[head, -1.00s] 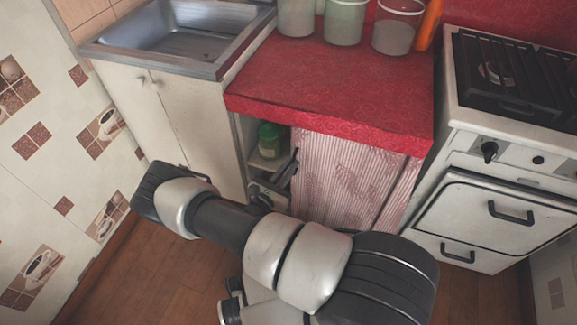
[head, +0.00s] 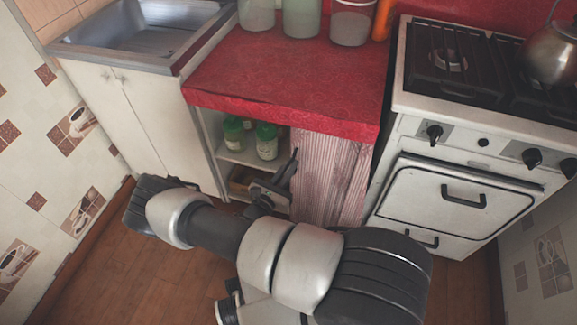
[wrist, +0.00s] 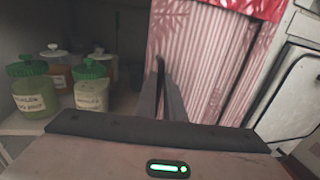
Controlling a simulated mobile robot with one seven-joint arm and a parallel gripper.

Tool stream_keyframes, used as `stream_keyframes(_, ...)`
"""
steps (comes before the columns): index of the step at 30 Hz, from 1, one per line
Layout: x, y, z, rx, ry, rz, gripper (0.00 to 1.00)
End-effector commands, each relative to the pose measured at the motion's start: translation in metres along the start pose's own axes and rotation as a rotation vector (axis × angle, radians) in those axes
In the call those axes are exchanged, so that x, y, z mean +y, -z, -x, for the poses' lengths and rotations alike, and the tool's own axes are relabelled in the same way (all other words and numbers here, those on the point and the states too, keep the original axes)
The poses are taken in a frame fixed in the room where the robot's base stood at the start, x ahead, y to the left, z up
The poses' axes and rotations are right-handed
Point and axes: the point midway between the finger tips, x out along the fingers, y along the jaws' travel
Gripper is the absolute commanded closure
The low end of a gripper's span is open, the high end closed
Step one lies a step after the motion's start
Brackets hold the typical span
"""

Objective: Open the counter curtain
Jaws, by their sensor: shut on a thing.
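The pink striped counter curtain (head: 330,175) hangs under the red counter, gathered over the right part of the opening. The left part of the opening is uncovered and shows shelves. My gripper (head: 290,165) is at the curtain's left edge, in front of the shelves. In the wrist view the curtain (wrist: 210,70) fills the right half, and my gripper (wrist: 162,85) is shut on its left edge. The exact pinch of cloth between the fingertips is hard to make out.
Green-lidded jars (head: 266,142) stand on the shelf left of the curtain. A white stove (head: 455,200) is close on the right. A sink cabinet (head: 150,120) stands on the left. Containers (head: 302,15) stand on the red counter (head: 290,75).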

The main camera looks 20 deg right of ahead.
Motion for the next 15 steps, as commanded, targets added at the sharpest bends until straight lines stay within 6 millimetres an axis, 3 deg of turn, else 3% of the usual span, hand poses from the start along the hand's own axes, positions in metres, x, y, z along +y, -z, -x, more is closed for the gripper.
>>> stream_keyframes(13,-0.0010,0.0017,0.0011,0.004,0.000,0.001,1.00)
stream_keyframes(15,-0.0009,0.0017,0.0011,0.004,0.000,0.001,0.83)
